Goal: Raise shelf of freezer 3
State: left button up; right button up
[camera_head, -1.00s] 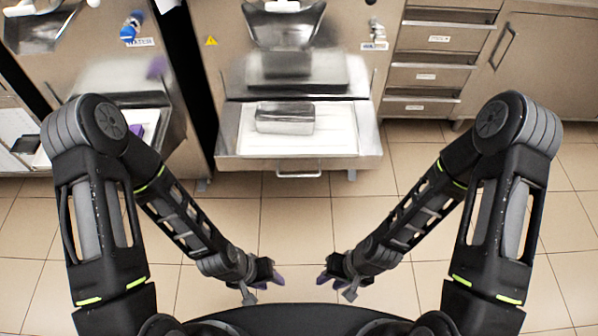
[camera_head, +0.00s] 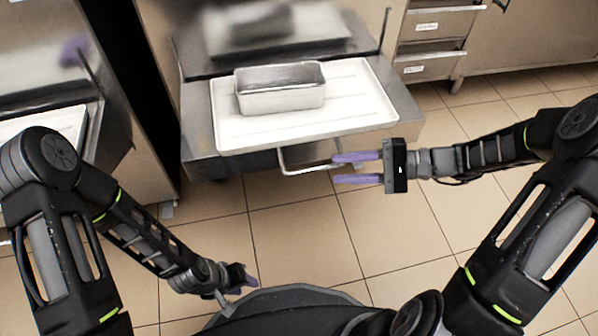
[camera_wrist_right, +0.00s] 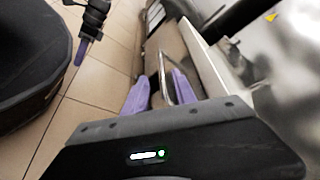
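The freezer's pull-out shelf (camera_head: 205,148) stands in the middle of the head view, with a white tray (camera_head: 355,100) and a metal pan (camera_head: 281,90) on it. A thin metal handle (camera_head: 300,172) hangs from its front edge. My right gripper (camera_head: 336,169) is open, and its two purple fingers lie on either side of the handle's right end in the head view. In the right wrist view the handle (camera_wrist_right: 163,80) shows between the open fingers (camera_wrist_right: 157,95); contact is unclear. My left gripper (camera_head: 250,279) is low, near my base, away from the shelf; its opening is unclear.
Another freezer with a white tray (camera_head: 50,128) stands at the left, across a dark gap. Drawers (camera_head: 430,65) stand at the back right. The tiled floor (camera_head: 300,230) in front of the shelf is clear.

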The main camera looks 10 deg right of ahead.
aim_at(316, 169)
jog(key=shift+d+r, duration=0.1)
jog(key=shift+r, duration=0.05)
jog(key=b+x, duration=0.2)
jog(key=x, duration=0.5)
jog(key=shift+a, duration=0.45)
grip_shut()
dwell(1.3)
